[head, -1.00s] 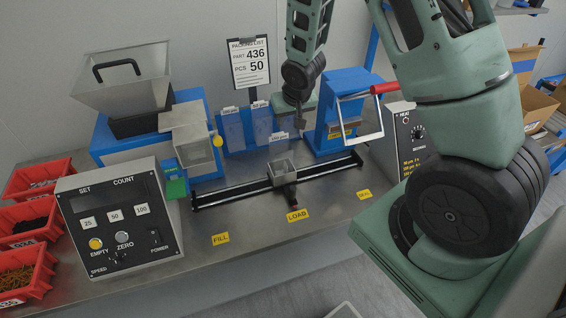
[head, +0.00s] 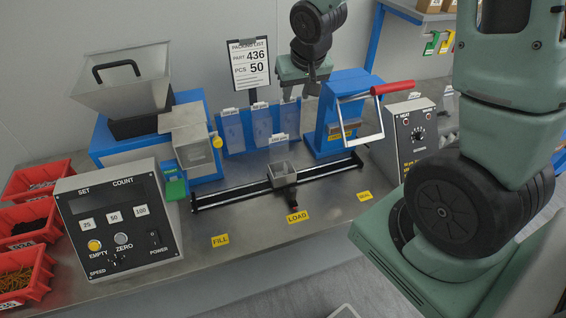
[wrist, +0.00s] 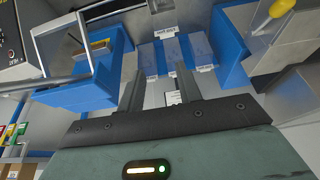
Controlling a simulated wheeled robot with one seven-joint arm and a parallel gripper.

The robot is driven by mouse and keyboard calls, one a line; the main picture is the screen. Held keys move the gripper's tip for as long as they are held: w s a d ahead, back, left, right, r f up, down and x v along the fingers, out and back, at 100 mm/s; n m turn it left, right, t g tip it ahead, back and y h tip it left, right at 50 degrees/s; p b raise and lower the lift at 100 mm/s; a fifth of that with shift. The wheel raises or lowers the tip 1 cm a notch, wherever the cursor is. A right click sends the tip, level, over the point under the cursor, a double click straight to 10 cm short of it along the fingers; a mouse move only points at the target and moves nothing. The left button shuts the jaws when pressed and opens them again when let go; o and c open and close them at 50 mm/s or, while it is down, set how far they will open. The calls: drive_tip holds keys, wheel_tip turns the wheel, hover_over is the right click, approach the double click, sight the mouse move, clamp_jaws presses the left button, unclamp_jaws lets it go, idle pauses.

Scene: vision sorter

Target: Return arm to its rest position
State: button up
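My gripper (head: 305,90) hangs in the air above the back of the bench, in front of the wall and beside the packing list. In the wrist view my gripper (wrist: 160,92) has its two fingers apart, with nothing between them. Beyond the fingers are the blue bag holder (head: 262,125) with clear bags and the blue sealer (head: 345,110) with its red-handled lever. In the wrist view the bag holder (wrist: 175,50) is upper centre and the sealer (wrist: 85,85) is at left.
A small grey tray (head: 284,172) sits on the rail (head: 235,193) at LOAD. The counter box (head: 118,220), hopper (head: 125,80) and red bins (head: 25,270) stand at left. The heat box (head: 412,130) is at right. The bench front near the labels is clear.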

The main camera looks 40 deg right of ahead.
drive_tip(key=shift+a, duration=0.1)
drive_tip(key=s+a+n+g+y+b, duration=0.15)
drive_tip(key=s+a+n, duration=0.45)
drive_tip(key=a, duration=0.8)
drive_tip(key=s+a+n+g+b, duration=0.1)
drive_tip(key=s+a+n, duration=0.1)
drive_tip(key=s+a, duration=0.3)
drive_tip(key=s+a+n+g+b, duration=0.1)
drive_tip(key=s+a+n, duration=0.2)
drive_tip(key=s, duration=0.9)
drive_tip(key=shift+s+a+g, duration=0.35)
drive_tip(key=shift+s+a, duration=0.05)
drive_tip(key=shift+a, duration=0.65)
drive_tip(key=shift+d, duration=0.1)
